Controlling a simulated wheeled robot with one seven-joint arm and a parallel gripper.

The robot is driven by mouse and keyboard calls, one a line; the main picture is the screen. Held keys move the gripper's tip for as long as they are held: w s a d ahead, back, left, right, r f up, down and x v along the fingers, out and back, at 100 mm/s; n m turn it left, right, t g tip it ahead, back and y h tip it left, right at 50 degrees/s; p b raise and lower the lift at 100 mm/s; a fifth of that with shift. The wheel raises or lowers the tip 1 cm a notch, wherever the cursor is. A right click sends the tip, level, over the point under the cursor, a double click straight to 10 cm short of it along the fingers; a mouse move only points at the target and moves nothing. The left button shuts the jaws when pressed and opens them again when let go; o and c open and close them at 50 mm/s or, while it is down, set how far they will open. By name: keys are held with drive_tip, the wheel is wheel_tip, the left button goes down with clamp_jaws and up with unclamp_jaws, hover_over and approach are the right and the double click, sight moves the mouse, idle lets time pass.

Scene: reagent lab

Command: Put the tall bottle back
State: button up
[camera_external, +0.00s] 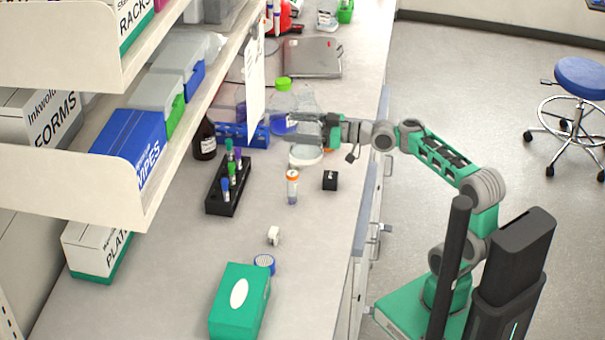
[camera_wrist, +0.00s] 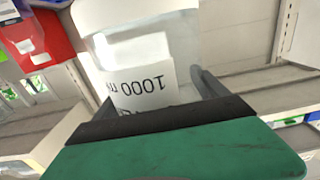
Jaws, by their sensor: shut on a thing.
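A clear bottle with a printed label reading "1000 m…" fills the upper middle of the wrist view (camera_wrist: 140,55). The print appears upside down there. My gripper (camera_external: 308,130) is shut on this bottle, its dark finger showing beside the glass in the wrist view. In the external view the gripper reaches left over the counter to a clear vessel (camera_external: 305,101) near a green cap (camera_external: 284,84) and a blue patch (camera_external: 281,124). Overlapping clear shapes there make the bottle's outline hard to separate. I cannot tell whether its base touches the counter.
A white round dish (camera_external: 305,157) lies below the gripper. A blue rack (camera_external: 243,136), a brown bottle (camera_external: 204,138) and a black tube rack (camera_external: 228,190) stand left. An orange-capped vial (camera_external: 292,187) and black block (camera_external: 330,180) are nearer. Shelves (camera_external: 150,205) overhang the left.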

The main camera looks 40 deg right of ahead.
sight(299, 151)
drive_tip(key=shift+n+g+y, duration=0.4)
drive_tip(key=shift+g, duration=0.1)
drive_tip(key=s+f, duration=0.1)
drive_tip(key=s+a+f, duration=0.1)
drive_tip(key=s+a+f+p, duration=0.1)
drive_tip(key=s, duration=0.1)
drive_tip(key=s+f, duration=0.2)
drive_tip(key=f, duration=0.6)
drive_tip(key=s+a+f+b, duration=0.1)
drive_tip(key=s+f, duration=0.1)
drive_tip(key=f, duration=0.6)
drive_tip(key=shift+s+a+f+n+g+y, duration=0.2)
drive_tip(key=shift+s+n+g+y, duration=0.1)
drive_tip(key=shift+g, duration=0.1)
drive_tip(key=shift+f+b, duration=0.15)
drive_tip(key=shift+b, duration=0.25)
drive_tip(key=o, duration=1.6)
